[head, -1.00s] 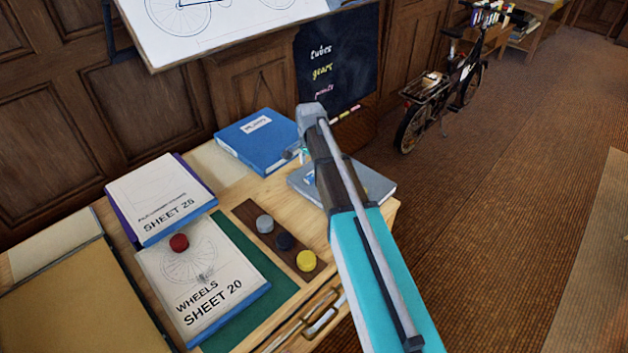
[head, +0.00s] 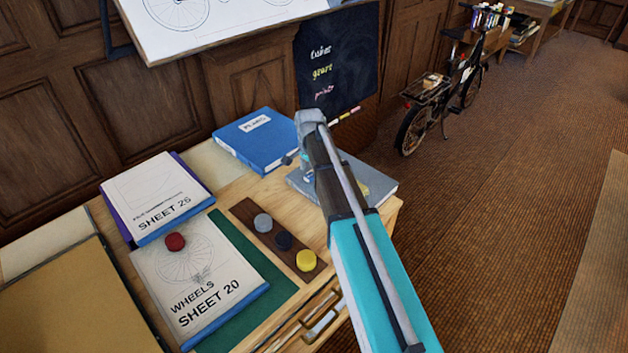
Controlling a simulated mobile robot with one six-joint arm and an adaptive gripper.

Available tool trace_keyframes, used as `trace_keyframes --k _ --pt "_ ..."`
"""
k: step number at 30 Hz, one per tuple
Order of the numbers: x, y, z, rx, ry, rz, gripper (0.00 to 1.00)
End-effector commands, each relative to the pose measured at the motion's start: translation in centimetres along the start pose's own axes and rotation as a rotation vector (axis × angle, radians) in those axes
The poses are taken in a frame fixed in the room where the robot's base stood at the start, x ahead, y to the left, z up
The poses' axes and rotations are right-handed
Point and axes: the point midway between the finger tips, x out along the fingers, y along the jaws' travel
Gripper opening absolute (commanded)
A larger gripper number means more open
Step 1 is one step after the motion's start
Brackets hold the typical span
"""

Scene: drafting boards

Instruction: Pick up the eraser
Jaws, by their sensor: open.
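I cannot make out an eraser for certain; it may be hidden behind my arm. My arm crosses the middle of the view, and its end is over the far right part of the desk. My gripper (head: 291,158) shows only as a small dark part beside the wrist, above the gap between the blue binder (head: 250,152) and the grey book (head: 372,185). Its fingertips are mostly hidden, and I see nothing held in it. A small teal patch beside the wrist is too small to identify.
Sheet stacks marked 26 (head: 155,190) and 20 (head: 195,265) lie on the left, with a red round piece (head: 175,241) on the lower one. A dark strip (head: 242,209) carries grey, black and yellow round pieces. A chalkboard (head: 337,60) stands behind the desk; a bicycle (head: 437,105) stands beyond.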

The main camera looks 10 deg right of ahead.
Motion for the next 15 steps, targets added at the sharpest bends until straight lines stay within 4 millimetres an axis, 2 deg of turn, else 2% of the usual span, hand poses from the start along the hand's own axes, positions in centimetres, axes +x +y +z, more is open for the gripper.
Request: trace_keyframes --k 1,6,15 --pt "0.77 0.00 0.01 0.000 0.000 0.000 0.77" --pt "1.47 0.00 0.00 0.000 0.000 0.000 0.77" --pt "1.51 0.01 0.00 0.000 0.000 0.000 0.77"
